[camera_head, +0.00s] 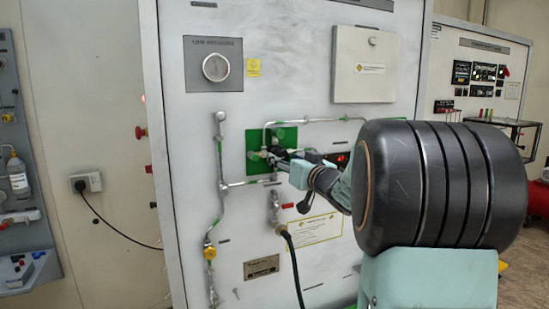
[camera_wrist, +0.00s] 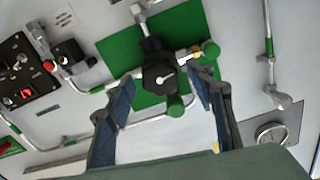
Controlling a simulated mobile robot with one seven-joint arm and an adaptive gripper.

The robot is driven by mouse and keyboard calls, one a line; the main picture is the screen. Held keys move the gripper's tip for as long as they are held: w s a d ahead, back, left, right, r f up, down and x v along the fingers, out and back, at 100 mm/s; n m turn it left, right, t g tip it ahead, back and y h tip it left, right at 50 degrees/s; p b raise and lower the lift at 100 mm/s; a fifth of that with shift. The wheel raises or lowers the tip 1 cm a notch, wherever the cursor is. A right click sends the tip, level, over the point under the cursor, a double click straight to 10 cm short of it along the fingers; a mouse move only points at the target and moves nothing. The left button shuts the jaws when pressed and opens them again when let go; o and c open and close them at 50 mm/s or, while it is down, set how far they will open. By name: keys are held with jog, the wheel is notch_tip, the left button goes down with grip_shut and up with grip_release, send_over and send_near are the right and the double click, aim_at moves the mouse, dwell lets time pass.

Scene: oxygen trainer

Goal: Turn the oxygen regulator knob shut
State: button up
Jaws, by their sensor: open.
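A black regulator piece (camera_wrist: 158,72) with a white mark on its face sits on a green plate (camera_wrist: 118,66) on the panel. Green rounded knobs stand out beside it, one at its right (camera_wrist: 210,48) and one below it (camera_wrist: 175,106). I cannot tell for sure which part is the regulator knob. My gripper (camera_wrist: 160,82) is open, its two blue-padded fingers spread either side of the black piece's lower part. I see no clear contact. In the head view the green plate (camera_head: 287,136) shows, with my gripper (camera_head: 272,157) in front of it, hiding much of the regulator.
Pipes (camera_head: 219,160) run over the white panel around the plate. A round gauge (camera_head: 216,67) is at upper left and a white box (camera_head: 367,64) at upper right. A black hose (camera_head: 294,266) hangs below. A red-lit display module (camera_wrist: 24,92) lies left in the wrist view.

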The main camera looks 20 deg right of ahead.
jog(key=shift+w, duration=1.05)
jog(key=c, duration=1.2)
